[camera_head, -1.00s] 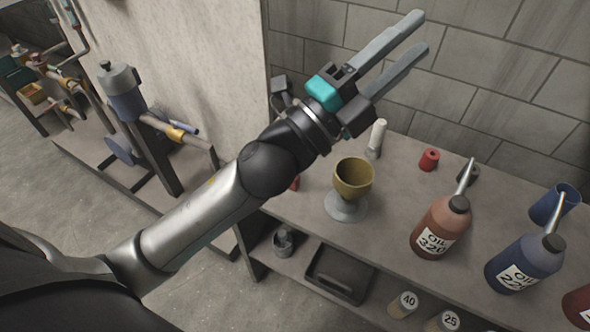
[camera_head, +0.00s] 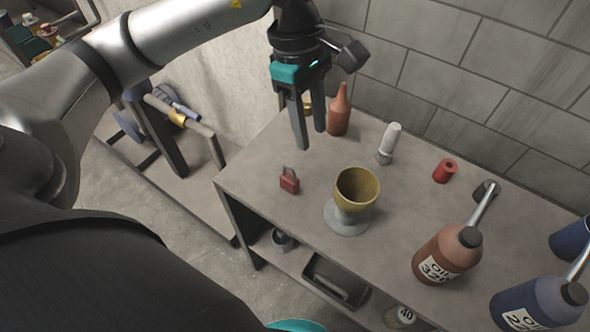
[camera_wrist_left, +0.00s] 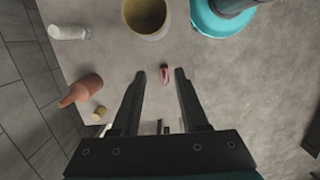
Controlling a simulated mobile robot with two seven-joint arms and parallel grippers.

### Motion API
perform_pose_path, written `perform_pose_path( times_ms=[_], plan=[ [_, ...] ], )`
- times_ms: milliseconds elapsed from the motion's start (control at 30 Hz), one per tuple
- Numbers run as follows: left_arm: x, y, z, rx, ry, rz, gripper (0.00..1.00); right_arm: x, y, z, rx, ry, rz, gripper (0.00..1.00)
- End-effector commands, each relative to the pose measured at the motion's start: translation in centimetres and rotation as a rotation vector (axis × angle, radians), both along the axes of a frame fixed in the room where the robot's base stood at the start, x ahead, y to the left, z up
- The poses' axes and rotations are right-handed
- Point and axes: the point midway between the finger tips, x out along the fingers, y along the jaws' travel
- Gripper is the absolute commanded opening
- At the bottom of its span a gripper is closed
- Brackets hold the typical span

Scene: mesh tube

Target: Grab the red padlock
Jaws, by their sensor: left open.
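The red padlock (camera_head: 289,181) sits on the grey table near its left end, with a dark shackle on top. In the left wrist view the padlock (camera_wrist_left: 165,72) shows small between the fingertips and beyond them. My left gripper (camera_head: 311,140) is open and empty, pointing down above the table, a little above and behind the padlock in the head view. Its two fingers also frame the left wrist view (camera_wrist_left: 160,75). A teal-ended part (camera_head: 298,325) shows at the bottom edge of the head view, but its jaws are not visible there.
A yellow cup on a grey base (camera_head: 357,188) stands right of the padlock. An orange bottle (camera_head: 339,112) and a white-topped cylinder (camera_head: 388,143) stand behind. A red cylinder (camera_head: 445,171) and oil bottles (camera_head: 447,254) are farther right. Bare tabletop surrounds the padlock.

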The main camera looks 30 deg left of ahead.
Motion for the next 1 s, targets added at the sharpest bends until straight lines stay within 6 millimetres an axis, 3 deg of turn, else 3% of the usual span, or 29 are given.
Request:
perform_pose_path(
  times_ms=[100,200,400,500,700,1000],
  plan=[
    [0.5,3.3,0.6,0.128,-0.011,0.014,0.44,0.1,0.1,0.0,0.000,-0.002,0.000,0.50],
    [0.5,4.4,0.5,0.175,-0.010,0.020,0.44,0.1,0.1,-0.1,0.002,-0.003,0.000,0.50],
    [0.4,4.6,-3.1,0.185,-0.004,0.019,0.44,0.5,-0.1,-1.1,0.000,-0.009,-0.002,0.50],
    [0.4,4.6,-5.1,0.184,-0.006,0.020,0.44,2.2,-0.2,-1.1,-0.003,-0.030,-0.002,0.50],
    [0.4,4.5,-7.9,0.181,-0.007,0.018,0.44,3.6,1.0,-0.8,0.007,-0.027,-0.001,0.50],
    [0.4,4.5,-9.5,0.180,-0.008,0.019,0.44,4.4,1.6,-0.5,0.013,-0.023,-0.002,0.50]
  ],
)
